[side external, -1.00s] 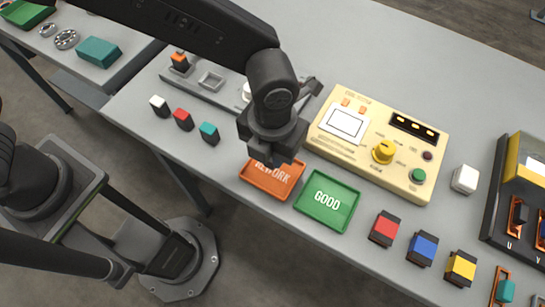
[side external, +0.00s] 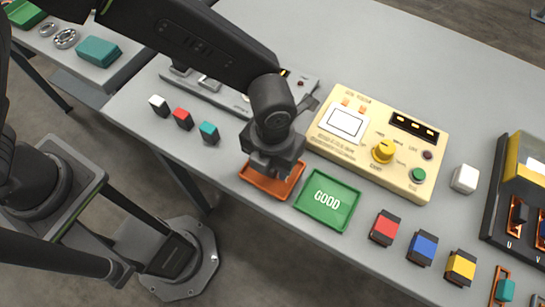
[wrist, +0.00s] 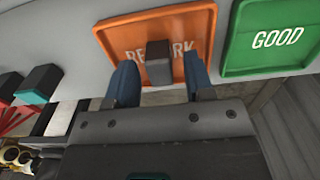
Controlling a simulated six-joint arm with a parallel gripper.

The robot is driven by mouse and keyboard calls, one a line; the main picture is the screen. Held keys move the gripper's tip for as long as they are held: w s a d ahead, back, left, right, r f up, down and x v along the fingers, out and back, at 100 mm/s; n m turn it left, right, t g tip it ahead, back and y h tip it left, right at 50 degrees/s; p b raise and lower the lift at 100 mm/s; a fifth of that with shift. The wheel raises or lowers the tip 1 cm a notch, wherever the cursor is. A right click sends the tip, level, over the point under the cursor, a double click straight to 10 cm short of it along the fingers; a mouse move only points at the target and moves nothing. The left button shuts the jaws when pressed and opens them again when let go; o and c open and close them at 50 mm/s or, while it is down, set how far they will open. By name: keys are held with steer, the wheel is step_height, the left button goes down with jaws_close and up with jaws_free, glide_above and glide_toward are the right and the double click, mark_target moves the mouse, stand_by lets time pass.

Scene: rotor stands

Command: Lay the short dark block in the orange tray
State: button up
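The short dark block (wrist: 158,66) is in the wrist view, over the floor of the orange tray (wrist: 108,33) marked REWORK. My gripper (wrist: 159,62) has its two blue fingers on either side of the block, with a narrow gap showing on each side, so it is open around the block. The block appears to rest in the tray, but its contact with the tray floor is hidden. In the side view my gripper (side external: 268,172) is low over the orange tray (side external: 285,192) and hides the block and most of the lettering.
A green GOOD tray (side external: 328,201) lies right beside the orange one. A cream tester (side external: 380,143) stands behind. White, red and teal blocks (side external: 183,119) stand to the left; red, blue and yellow blocks (side external: 423,248) stand to the right. The front table edge is close.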

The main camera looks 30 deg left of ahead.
steer(key=shift+r, duration=0.1)
step_height(320, 180, up, 12)
steer(key=w+a+r+n+t, duration=0.1)
steer(key=w+a+r+n, duration=0.1)
steer(key=a+r+n, duration=0.4)
steer(key=s+a+r+n+t, duration=0.1)
steer(key=s+a+n, duration=0.2)
steer(key=a+n, duration=0.5)
steer(key=s+a+r+n+t, duration=0.1)
steer(key=s+a+n+t, duration=0.1)
steer(key=a+n, duration=0.6)
steer(key=s+a+r+n+t, duration=0.1)
steer(key=s+a+n, duration=0.3)
steer(key=a+n, duration=0.4)
steer(key=n, duration=0.6)
steer(key=shift+r+t, duration=0.3)
steer(key=shift+r, duration=0.05)
